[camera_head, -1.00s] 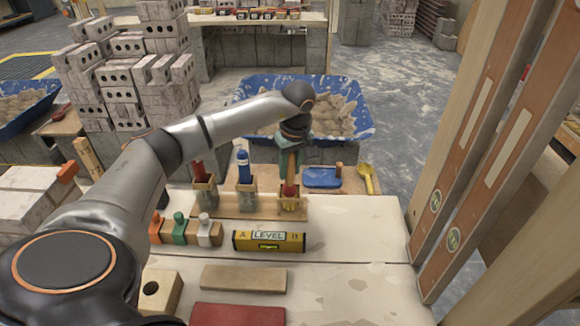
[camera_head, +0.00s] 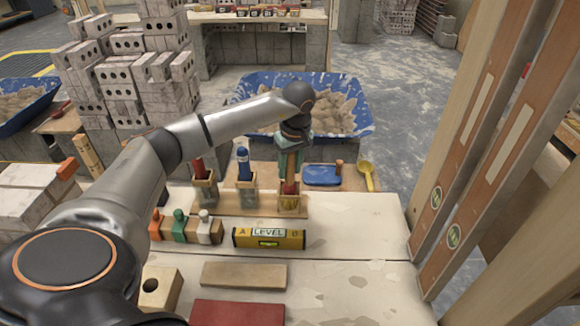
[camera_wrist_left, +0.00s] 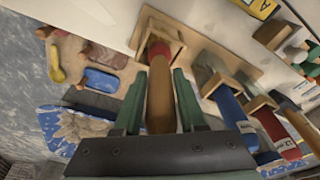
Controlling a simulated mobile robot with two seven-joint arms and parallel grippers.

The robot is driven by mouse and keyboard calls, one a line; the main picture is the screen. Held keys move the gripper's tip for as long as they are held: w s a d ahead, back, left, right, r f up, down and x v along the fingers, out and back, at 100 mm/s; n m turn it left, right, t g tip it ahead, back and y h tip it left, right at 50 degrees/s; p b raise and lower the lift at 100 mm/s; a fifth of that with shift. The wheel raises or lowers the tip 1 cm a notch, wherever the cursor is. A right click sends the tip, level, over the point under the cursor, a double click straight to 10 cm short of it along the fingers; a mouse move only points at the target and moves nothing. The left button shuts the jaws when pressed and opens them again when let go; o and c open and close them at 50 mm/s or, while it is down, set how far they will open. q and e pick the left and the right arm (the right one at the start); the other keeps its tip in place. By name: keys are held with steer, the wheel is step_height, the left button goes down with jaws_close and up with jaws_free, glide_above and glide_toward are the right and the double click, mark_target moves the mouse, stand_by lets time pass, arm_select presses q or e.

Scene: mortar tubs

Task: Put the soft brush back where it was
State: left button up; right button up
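The soft brush has a wooden handle (camera_wrist_left: 160,105) and a red collar (camera_head: 289,187). It stands upright in the right-hand wooden holder (camera_head: 291,203) of the rack, its lower end hidden inside. My left gripper (camera_head: 291,150) points down around the handle from above. In the left wrist view the green fingers (camera_wrist_left: 160,85) stand on both sides of the handle, with narrow gaps showing, so they look open. The red collar (camera_wrist_left: 158,50) sits at the holder's mouth. My right gripper is in neither view.
A blue-handled tool (camera_head: 244,163) and a red-handled tool (camera_head: 200,168) stand in holders to the left. A blue float (camera_head: 322,176) and yellow scoop (camera_head: 366,173) lie to the right. A yellow level (camera_head: 268,239) lies in front. Blue tub (camera_head: 357,92) is behind.

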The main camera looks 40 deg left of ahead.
arm_select(q)
steer(key=o, duration=0.4)
steer(key=r, duration=0.4)
steer(key=d+r+p, duration=0.1)
steer(key=r, duration=0.3)
steer(key=d+r+p, duration=0.1)
steer(key=r, duration=0.3)
steer(key=shift+s+r, duration=0.15)
steer(key=shift+s, duration=0.2)
